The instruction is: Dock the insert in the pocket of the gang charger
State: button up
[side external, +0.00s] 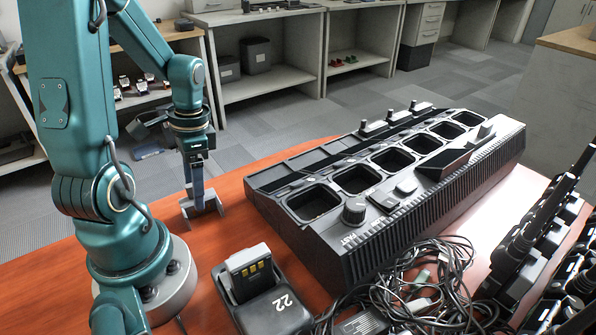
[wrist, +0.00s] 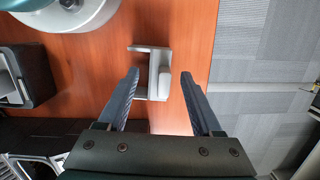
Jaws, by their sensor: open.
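A light grey bracket-shaped piece, which looks like the insert (side external: 187,208), is on the wooden table at the foot of my gripper (side external: 205,204). In the wrist view the insert (wrist: 153,50) shows an open side to the left and a raised block on its right. My gripper (wrist: 160,74) is open and points down, with the raised block between its fingertips in the picture. The black gang charger (side external: 375,228) stands to the right, with a row of several empty-looking pockets (side external: 312,202).
A small black charger marked 22 (side external: 275,307) holds a grey battery (side external: 250,268) at the front. Tangled black cables (side external: 405,295) lie before the gang charger. Handheld radios (side external: 540,240) stand at the right. Bare table (side external: 225,228) lies between my gripper and the small charger.

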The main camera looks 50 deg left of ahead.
grip_shut()
